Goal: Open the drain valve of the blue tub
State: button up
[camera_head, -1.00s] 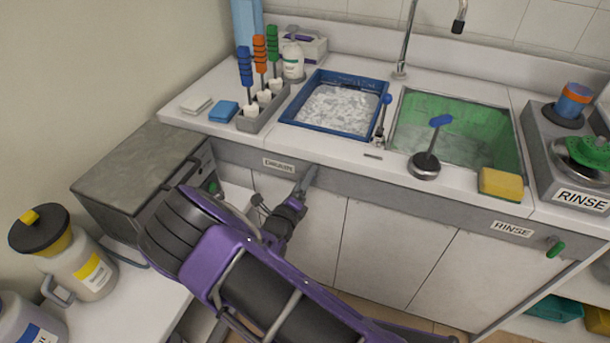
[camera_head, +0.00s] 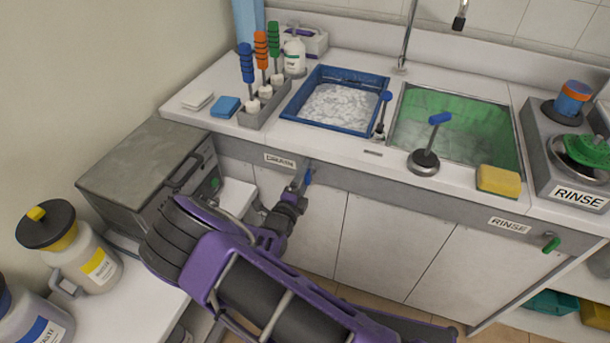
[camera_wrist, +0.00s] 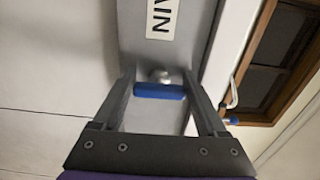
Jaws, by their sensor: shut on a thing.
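The blue tub (camera_head: 330,127), full of pale foam or suds, is set in the counter. Below it, on the grey front panel, is the drain valve's blue handle (camera_head: 309,177), right of a white label (camera_head: 280,161). In the wrist view the handle (camera_wrist: 160,91) lies crosswise between my fingers, in front of a round metal fitting (camera_wrist: 160,75). My gripper (camera_head: 300,180) is shut on the handle, with a fingertip on either side of it (camera_wrist: 159,82). The fingers partly hide the valve in the head view.
A green-lined rinse sink (camera_head: 455,125) is to the right, with a green-handled valve (camera_head: 551,244) below it. A blue-topped plunger (camera_head: 425,160) and a yellow sponge (camera_head: 498,180) sit on the counter's front edge. A grey metal box (camera_head: 150,170) stands left of my arm.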

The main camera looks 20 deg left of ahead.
dwell(0.3)
jog(key=o, duration=1.3)
jog(key=shift+s, duration=0.1)
jog(key=s+a, duration=0.1)
jog(key=s, duration=1.6)
jog(key=shift+s+a, duration=0.15)
